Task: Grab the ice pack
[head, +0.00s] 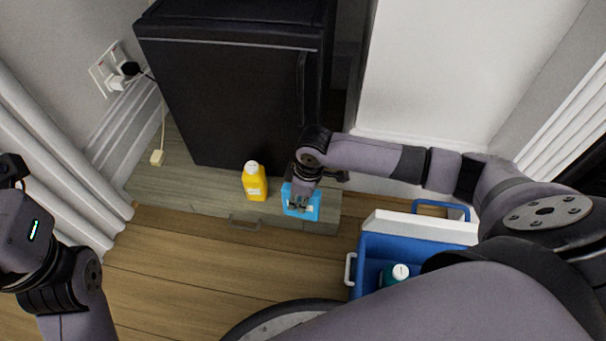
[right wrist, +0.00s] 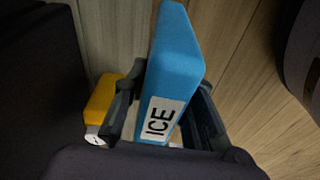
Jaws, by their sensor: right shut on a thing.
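The blue ice pack (head: 314,207) is at the front edge of the low wooden platform, in front of the black fridge. In the right wrist view the ice pack (right wrist: 176,62) stands between the fingers, its white "ICE" label facing the camera. My right gripper (head: 300,203) is shut on the ice pack from above. It also shows in the right wrist view (right wrist: 165,110) with a finger on each side of the pack. I cannot tell whether the pack touches the platform. My left arm is at the left edge of the head view; its fingertips are not clearly seen.
A yellow bottle (head: 255,184) stands on the platform (head: 180,196) just left of the ice pack. The black fridge (head: 235,95) rises behind. A blue cooler (head: 372,250) with a teal bottle (head: 388,276) inside is on the floor to the right. The floor in front is clear.

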